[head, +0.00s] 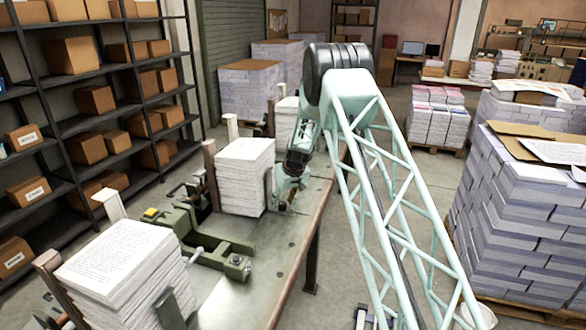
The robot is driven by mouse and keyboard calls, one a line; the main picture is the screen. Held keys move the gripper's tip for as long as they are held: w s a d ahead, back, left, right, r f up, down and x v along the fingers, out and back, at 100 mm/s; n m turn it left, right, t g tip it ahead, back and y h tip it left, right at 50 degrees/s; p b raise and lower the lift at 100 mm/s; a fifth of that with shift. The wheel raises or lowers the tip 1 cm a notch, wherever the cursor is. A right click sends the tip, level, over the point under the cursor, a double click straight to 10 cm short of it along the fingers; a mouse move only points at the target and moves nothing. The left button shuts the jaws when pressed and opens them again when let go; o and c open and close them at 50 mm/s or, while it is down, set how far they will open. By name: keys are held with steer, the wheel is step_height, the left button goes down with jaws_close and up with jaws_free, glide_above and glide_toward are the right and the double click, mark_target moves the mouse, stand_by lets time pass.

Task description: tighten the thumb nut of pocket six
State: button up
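My gripper (284,194) reaches down at the right side of a tall white paper stack (242,180) on the long bench (262,275). The gripper is small and dark here, and I cannot tell whether its fingers are open or shut, or whether they touch anything. The stack stands between a brown upright (211,172) and a dark plate at its right. A thumb nut is too small to make out near the gripper, and no pocket number is readable. A green metal fixture (196,236) lies in front of this stack.
A nearer printed paper stack (117,260) and a farther one (286,122) stand along the bench. Shelves with boxes (86,149) line the left. A large palletized stack (515,220) is at right. Floor right of the bench looks mostly open, partly hidden by my arm.

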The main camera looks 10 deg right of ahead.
steer(key=shift+d+n+y+b, duration=0.2)
steer(key=shift+n+y+b, duration=0.2)
steer(key=shift+n, duration=0.7)
